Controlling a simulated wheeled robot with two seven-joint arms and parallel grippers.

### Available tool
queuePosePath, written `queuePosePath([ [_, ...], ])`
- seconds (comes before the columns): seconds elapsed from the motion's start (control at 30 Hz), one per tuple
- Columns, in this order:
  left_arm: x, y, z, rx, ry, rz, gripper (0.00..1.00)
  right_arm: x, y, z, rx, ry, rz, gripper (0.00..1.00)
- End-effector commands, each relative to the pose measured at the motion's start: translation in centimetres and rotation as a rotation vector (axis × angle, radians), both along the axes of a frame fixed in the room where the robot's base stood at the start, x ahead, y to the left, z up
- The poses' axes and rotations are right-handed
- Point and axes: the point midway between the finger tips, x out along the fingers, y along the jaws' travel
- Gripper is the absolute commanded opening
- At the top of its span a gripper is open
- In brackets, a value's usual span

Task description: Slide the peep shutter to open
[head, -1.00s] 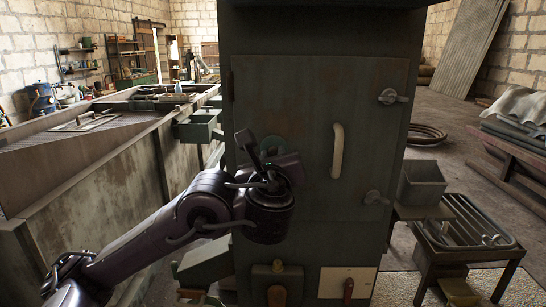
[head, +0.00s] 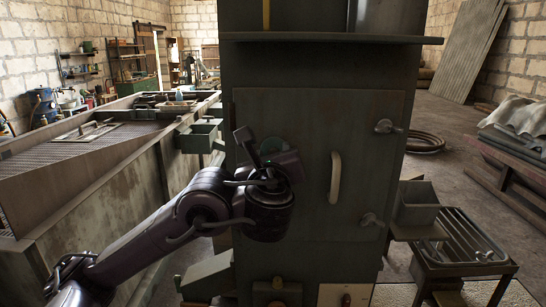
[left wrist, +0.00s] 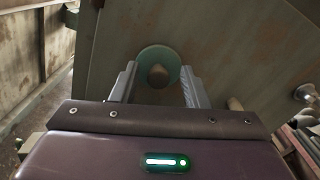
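The peep shutter appears as a round teal disc with a blunt knob in its middle (left wrist: 158,53), on the face of the grey-green door (head: 300,115). In the head view only a bit of the disc (head: 274,145) shows behind my gripper. My left gripper (head: 258,152) is in front of the door's left part. In the left wrist view its two fingers (left wrist: 158,78) are spread apart, with the disc and knob appearing between and beyond them. Whether a finger touches the knob cannot be told. My right gripper is out of view.
The door has a pale upright handle (head: 335,178) and two latches, upper (head: 387,127) and lower (head: 371,220). A ledge (head: 320,38) juts out above it. A long bench (head: 110,190) stands to the left. A grey bin (head: 416,203) and rack (head: 465,245) stand to the right.

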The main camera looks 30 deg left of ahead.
Motion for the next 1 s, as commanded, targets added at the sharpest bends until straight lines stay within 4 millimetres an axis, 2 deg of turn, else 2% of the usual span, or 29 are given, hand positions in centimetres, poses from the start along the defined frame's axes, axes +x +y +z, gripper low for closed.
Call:
queuePosePath([
  [0.37, -0.3, -0.4, -0.2, 0.002, 0.005, -0.005, 0.44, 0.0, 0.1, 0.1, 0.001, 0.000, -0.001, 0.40],
  [0.47, -1.3, -1.2, -0.2, -0.001, 0.005, -0.008, 0.44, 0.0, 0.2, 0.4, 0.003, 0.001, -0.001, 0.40],
  [0.63, -4.5, -3.0, -0.2, -0.004, 0.004, -0.008, 0.44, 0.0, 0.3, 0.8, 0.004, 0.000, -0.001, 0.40],
  [0.73, -5.0, -3.5, -0.5, -0.005, -0.001, -0.009, 0.44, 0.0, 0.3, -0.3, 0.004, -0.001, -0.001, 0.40],
  [1.0, -6.3, -4.1, -0.3, -0.002, 0.001, -0.005, 0.44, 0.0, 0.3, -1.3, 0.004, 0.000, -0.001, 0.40],
])
